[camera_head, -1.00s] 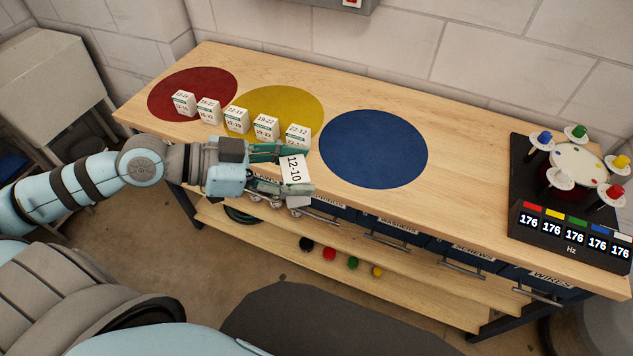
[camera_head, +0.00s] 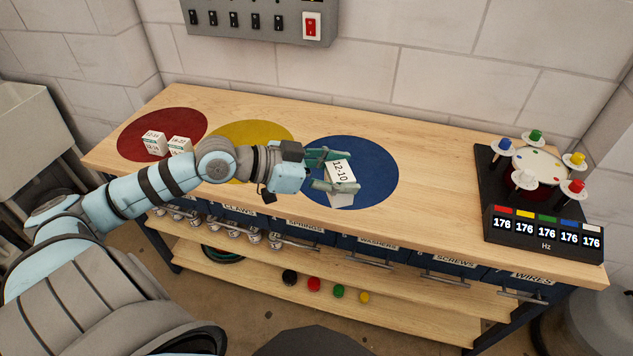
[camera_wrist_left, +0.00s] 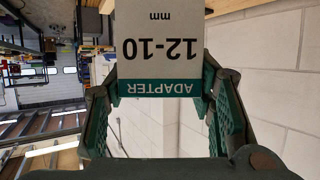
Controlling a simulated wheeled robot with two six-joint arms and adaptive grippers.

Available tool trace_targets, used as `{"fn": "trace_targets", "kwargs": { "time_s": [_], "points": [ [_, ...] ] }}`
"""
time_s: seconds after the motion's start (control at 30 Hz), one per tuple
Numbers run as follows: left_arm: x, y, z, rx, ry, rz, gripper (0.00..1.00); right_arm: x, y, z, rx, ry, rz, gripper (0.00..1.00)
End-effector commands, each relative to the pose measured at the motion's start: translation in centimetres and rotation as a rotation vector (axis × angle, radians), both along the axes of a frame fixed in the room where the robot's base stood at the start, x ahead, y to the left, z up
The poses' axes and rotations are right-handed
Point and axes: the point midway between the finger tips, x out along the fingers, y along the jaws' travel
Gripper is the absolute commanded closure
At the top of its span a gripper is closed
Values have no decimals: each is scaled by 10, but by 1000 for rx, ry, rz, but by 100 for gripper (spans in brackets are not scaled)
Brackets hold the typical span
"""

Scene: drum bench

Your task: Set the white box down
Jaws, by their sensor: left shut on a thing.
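My left gripper (camera_head: 322,172) is shut on a white box (camera_head: 340,172) labelled 12-10. In the head view the box is in front of the blue disc (camera_head: 372,180) on the bench and hides part of it. I cannot tell whether the box touches the surface. In the left wrist view the white box (camera_wrist_left: 160,45), with a green ADAPTER band, sits between the two green fingers and its print appears upside down. My right gripper is not in view.
Two similar white boxes (camera_head: 154,143) stand on or by the red disc (camera_head: 190,122). My left arm partly covers the yellow disc (camera_head: 270,132). A black drum device (camera_head: 545,225) stands at the right. Bare bench top (camera_head: 435,165) lies between it and the blue disc.

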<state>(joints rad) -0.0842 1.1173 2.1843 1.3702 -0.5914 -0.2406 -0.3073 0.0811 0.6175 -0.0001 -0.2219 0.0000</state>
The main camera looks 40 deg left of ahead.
Motion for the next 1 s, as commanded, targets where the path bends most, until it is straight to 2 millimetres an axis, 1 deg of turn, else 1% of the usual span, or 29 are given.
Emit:
{"fn": "trace_targets", "kwargs": {
  "time_s": [0.03, 0.07, 0.1, 0.17, 0.2, 0.3, 0.4, 0.5, 0.57, 0.67, 0.77, 0.8, 0.9, 1.0],
  "points": [
    [21, 17, -7, -6, -9, 84, 81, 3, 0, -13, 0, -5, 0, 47],
    [33, 29, -8, -6, -10, 143, 81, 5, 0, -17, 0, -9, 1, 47],
    [49, 46, -8, -7, -10, 227, 81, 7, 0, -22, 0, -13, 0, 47],
    [71, 71, -6, -10, -11, 362, 81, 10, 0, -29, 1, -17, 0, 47],
    [84, 88, -5, -13, -9, 456, 81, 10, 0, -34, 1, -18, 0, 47],
    [108, 126, 1, -19, -7, 681, 81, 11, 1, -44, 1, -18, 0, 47],
    [120, 153, 7, -19, -4, 859, 81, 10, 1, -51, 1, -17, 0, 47],
    [124, 169, 11, -16, -2, 968, 81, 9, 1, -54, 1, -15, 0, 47],
    [125, 175, 10, -12, -2, 1008, 81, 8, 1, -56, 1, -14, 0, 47],
    [125, 178, -8, -6, 3, 1028, 81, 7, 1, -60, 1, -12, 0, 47],
    [125, 178, -45, -4, 5, 1026, 81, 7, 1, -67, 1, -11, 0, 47],
    [124, 178, -62, -5, 5, 1026, 81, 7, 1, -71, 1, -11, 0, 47],
    [124, 178, -101, -4, 5, 1025, 81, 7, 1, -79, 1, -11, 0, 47],
    [125, 178, -129, -4, 1, 1024, 81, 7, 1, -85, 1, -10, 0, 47]
  ]
}}
